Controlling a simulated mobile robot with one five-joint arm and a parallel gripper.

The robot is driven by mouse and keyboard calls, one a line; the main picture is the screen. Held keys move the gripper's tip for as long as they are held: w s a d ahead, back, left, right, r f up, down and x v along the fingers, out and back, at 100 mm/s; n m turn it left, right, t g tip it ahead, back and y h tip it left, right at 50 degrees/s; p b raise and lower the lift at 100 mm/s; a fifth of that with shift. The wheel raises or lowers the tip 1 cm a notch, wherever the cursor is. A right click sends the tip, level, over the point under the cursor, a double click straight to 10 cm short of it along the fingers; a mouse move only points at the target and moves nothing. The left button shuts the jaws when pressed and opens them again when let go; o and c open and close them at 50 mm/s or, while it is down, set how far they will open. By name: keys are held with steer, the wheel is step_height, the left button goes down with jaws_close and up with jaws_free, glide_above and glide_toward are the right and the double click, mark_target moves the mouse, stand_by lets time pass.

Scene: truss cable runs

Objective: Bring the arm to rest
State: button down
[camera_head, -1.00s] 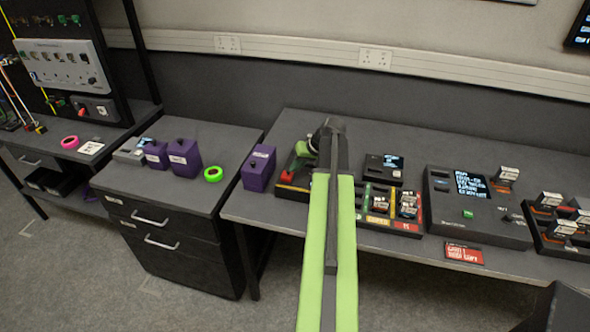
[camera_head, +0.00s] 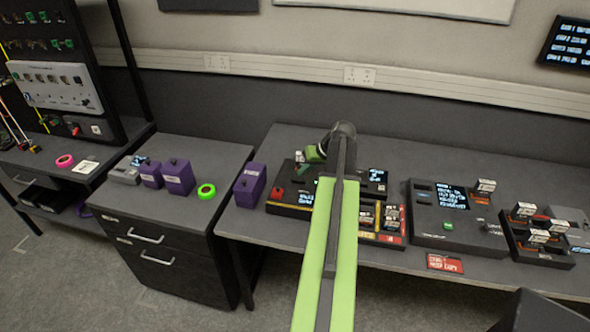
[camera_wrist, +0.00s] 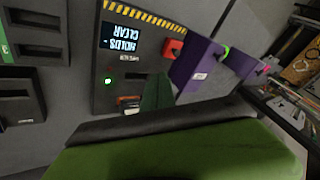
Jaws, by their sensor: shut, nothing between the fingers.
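My arm (camera_head: 327,250), lime green with a dark strip, reaches forward over the bench. My gripper (camera_head: 313,153) is at its far end, partly hidden behind the dark wrist joint. It appears above the back of a black panel (camera_head: 290,207) with a red button (camera_head: 278,194) and a small screen. The wrist view shows that panel (camera_wrist: 102,85) with its screen reading "HOLDS - CLEAR", its red button (camera_wrist: 173,49) and a green lit button. A green finger (camera_wrist: 158,91) shows over the panel, with nothing visible held. The fingers are shut.
A purple box (camera_head: 250,185) stands left of the panel. More purple boxes (camera_head: 179,178) and a green tape ring (camera_head: 206,191) sit on the drawer cabinet (camera_head: 160,240). A console (camera_head: 445,215) and a card tray (camera_head: 540,240) stand right. A red sign (camera_head: 445,263) lies at the front edge.

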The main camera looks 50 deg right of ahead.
steer(key=shift+p+v, duration=0.5)
steer(key=shift+v, duration=0.7)
steer(key=w+a+n+g+y, duration=0.1)
steer(key=w+a+n, duration=0.1)
steer(key=w+a, duration=0.7)
steer(key=w+a+f+n+g+y, duration=0.15)
steer(key=w+a, duration=0.25)
steer(key=a, duration=0.8)
steer(key=w+a+n, duration=0.3)
steer(key=w+a, duration=0.4)
steer(key=a, duration=0.4)
steer(key=s+a+f+n+g, duration=0.1)
steer(key=a+n+g, duration=0.15)
steer(key=a, duration=1.75)
steer(key=s+a+h, duration=0.2)
steer(key=s+a, duration=0.2)
steer(key=a, duration=0.2)
steer(key=s+d+m+h, duration=0.1)
steer(key=s+d+f+m+g, duration=0.1)
steer(key=s, duration=0.1)
steer(key=shift+s+d+f+h, duration=0.15)
steer(key=shift+s+d+h, duration=0.1)
steer(key=shift+d+h, duration=0.15)
